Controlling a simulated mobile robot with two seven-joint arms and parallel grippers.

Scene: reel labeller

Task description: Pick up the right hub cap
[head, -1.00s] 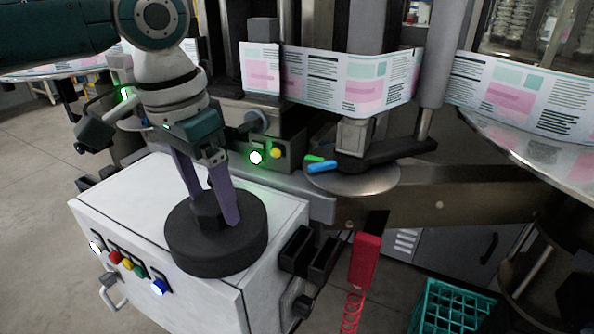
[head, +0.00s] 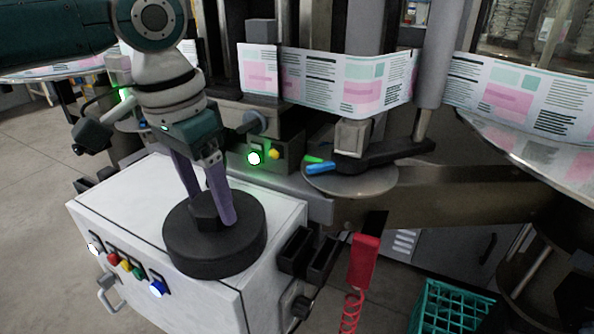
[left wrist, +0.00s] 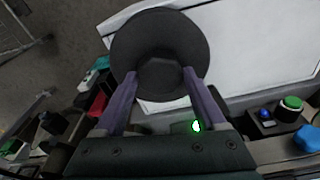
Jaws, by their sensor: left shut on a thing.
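The hub cap (head: 213,250) is a thick black disc with a raised knob in its middle. It sits at the right front of the top of the white cabinet (head: 120,196). My left gripper (head: 212,212) points down with its purple fingers shut on the knob. In the left wrist view the hub cap (left wrist: 160,30) fills the upper middle, and the fingers of my left gripper (left wrist: 160,78) lie on either side of the knob. No second hub cap shows. My right gripper is in neither view.
Coloured buttons (head: 125,265) and a handle line the cabinet's front. Black brackets (head: 305,252) and a red handset (head: 362,262) are at its right. A printed label web (head: 330,82) runs behind. A teal crate (head: 450,305) stands on the floor. The cabinet's left top is bare.

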